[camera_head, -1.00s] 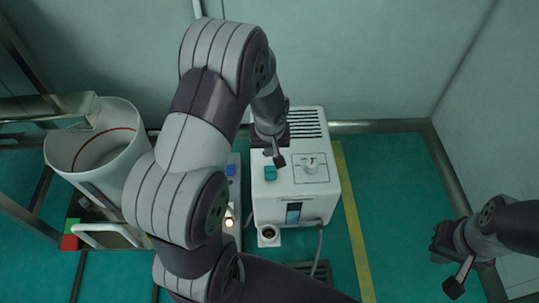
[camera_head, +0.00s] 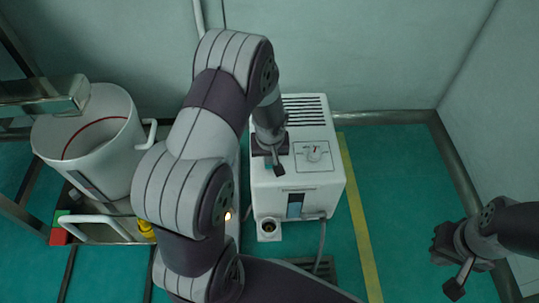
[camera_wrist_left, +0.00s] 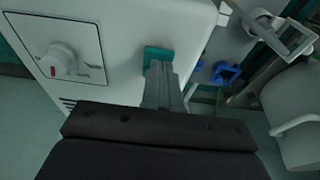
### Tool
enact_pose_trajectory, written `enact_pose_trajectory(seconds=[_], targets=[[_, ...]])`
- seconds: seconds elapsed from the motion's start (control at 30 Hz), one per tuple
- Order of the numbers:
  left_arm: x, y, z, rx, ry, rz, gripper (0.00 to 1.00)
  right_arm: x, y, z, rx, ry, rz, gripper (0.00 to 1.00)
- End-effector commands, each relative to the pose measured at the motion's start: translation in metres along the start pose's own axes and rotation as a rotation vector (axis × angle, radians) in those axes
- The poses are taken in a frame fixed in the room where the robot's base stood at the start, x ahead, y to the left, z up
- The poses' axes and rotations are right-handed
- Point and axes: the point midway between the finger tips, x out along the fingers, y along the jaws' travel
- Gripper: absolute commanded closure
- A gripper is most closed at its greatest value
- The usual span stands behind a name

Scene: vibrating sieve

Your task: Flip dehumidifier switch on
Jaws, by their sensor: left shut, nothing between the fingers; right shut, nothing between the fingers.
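The dehumidifier is a white box (camera_head: 325,195) with a vented top and a dial (camera_head: 315,153). Its dial (camera_wrist_left: 64,60), with a red mark, also shows in the left wrist view. The teal switch (camera_wrist_left: 153,52) is at the edge of its panel in the left wrist view; in the head view my arm hides it. My left gripper (camera_head: 277,167) is shut and empty over the box's top left part. In the wrist view its fingertips (camera_wrist_left: 159,72) are at the switch, overlapping its near edge; I cannot tell if they touch. My right gripper (camera_head: 447,272) is shut and empty, off to the right.
A white cylindrical drum (camera_head: 95,150) stands in a metal frame at the left. A blue part (camera_wrist_left: 225,72) shows beside the box in the wrist view. A cable (camera_head: 321,240) runs down in front. The green floor right of the yellow line (camera_head: 362,225) is clear.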

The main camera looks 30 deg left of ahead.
Motion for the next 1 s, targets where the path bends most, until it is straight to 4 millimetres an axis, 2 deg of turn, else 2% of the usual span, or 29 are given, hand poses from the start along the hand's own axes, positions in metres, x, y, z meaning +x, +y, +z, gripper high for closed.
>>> enact_pose_trajectory(seconds=[0.17, 0.47, 0.77, 1.0], targets=[[0.015, 0.000, 0.009, 0.000, 0.000, 0.000, 1.00, 0.015, 0.000, 0.002, 0.000, 0.000, 0.000, 1.00], [0.010, 0.000, 0.008, -0.001, 0.000, 0.000, 1.00, 0.009, 0.000, 0.001, 0.000, 0.000, 0.000, 1.00], [0.007, 0.000, -0.005, -0.002, -0.001, -0.001, 1.00, -0.003, 0.000, 0.000, 0.000, 0.000, 0.000, 1.00], [0.009, 0.000, -0.007, -0.001, 0.000, 0.000, 1.00, -0.002, 0.000, 0.000, 0.000, 0.000, 0.000, 1.00]])
